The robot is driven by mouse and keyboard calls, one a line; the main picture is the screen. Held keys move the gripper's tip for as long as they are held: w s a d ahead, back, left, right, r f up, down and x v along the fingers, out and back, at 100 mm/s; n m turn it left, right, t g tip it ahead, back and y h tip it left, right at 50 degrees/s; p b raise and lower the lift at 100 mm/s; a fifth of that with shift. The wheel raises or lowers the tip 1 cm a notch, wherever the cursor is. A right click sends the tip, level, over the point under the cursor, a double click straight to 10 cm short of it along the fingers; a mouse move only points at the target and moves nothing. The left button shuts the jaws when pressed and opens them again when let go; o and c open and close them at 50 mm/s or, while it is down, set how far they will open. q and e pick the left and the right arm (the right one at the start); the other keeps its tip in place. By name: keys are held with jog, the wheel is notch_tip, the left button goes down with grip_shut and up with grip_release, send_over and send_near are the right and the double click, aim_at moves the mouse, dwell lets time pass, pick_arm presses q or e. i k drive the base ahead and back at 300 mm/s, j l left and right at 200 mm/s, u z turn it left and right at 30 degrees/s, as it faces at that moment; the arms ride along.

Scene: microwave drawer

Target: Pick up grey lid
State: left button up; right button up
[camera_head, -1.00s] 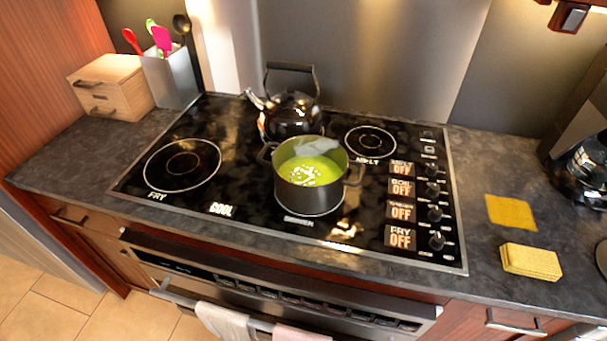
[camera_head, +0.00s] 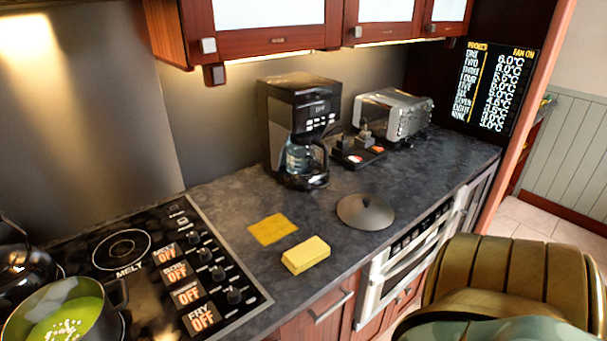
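The grey lid (camera_head: 366,211) is a round, dark grey disc with a small knob at its centre. It lies flat on the dark countertop, right of a yellow sponge and near the counter's front edge. Part of my own arm or body shows at the lower right, apart from the lid. Neither gripper's fingers show in the view.
The yellow sponge (camera_head: 306,255) and a flat yellow cloth (camera_head: 272,229) lie left of the lid. A coffee maker (camera_head: 297,130) and toaster (camera_head: 394,114) stand behind. The stove (camera_head: 150,262) bears a pot (camera_head: 62,316) of green soup. Cabinets (camera_head: 300,30) hang above.

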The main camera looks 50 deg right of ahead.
aim_at(360, 211)
jog(key=l+z, duration=0.2)
jog(key=l, duration=1.9)
